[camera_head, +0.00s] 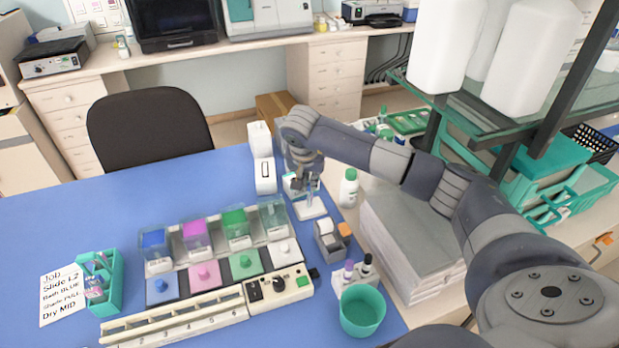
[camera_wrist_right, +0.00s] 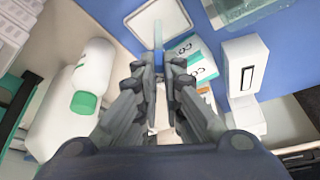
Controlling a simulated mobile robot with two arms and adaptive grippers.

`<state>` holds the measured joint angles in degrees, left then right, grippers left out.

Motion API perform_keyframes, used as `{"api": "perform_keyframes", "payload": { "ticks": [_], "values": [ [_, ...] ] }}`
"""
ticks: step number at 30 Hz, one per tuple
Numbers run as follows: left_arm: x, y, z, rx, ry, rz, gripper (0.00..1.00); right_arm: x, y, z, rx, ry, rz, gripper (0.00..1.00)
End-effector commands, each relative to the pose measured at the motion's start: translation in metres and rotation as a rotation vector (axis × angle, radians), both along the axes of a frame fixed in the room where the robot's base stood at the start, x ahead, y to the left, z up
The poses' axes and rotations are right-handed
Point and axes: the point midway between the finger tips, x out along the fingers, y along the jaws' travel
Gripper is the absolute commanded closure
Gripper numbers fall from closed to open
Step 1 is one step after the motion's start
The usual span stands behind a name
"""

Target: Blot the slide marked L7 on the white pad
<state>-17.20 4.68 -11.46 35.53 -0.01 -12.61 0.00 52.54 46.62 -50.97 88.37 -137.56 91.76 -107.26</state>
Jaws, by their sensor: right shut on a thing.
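My right gripper (camera_head: 308,178) is over the white pad (camera_head: 311,208) at the back right of the blue mat. In the right wrist view, its fingers (camera_wrist_right: 158,70) are shut on a thin, bluish slide (camera_wrist_right: 158,36), held on edge. The slide's far end overlaps the white pad (camera_wrist_right: 176,12); I cannot tell whether they touch. No mark on the slide is readable. A teal rack (camera_head: 116,284) with several slides stands at the left, beside a job card (camera_head: 60,295) whose text seems to read "Slide L2". My left gripper is not in view.
Staining jars with blue (camera_head: 154,243), pink (camera_head: 195,234), green (camera_head: 236,227) and clear contents stand mid-mat, lids in front. A cream slotted rack (camera_head: 180,322) lies nearer. A white dispenser (camera_head: 262,158), white bottle (camera_head: 348,188) and teal cup (camera_head: 362,311) are nearby.

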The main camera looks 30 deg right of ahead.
Motion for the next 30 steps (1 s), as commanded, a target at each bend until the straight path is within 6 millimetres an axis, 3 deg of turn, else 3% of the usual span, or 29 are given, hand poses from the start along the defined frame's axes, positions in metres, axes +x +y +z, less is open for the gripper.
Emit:
{"api": "perform_keyframes", "payload": {
  "ticks": [30],
  "values": [
    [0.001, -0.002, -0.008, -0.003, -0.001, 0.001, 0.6, 0.0, 0.0, -0.01, 0.0, 0.0, 0.0, 1.0]
  ]
}}
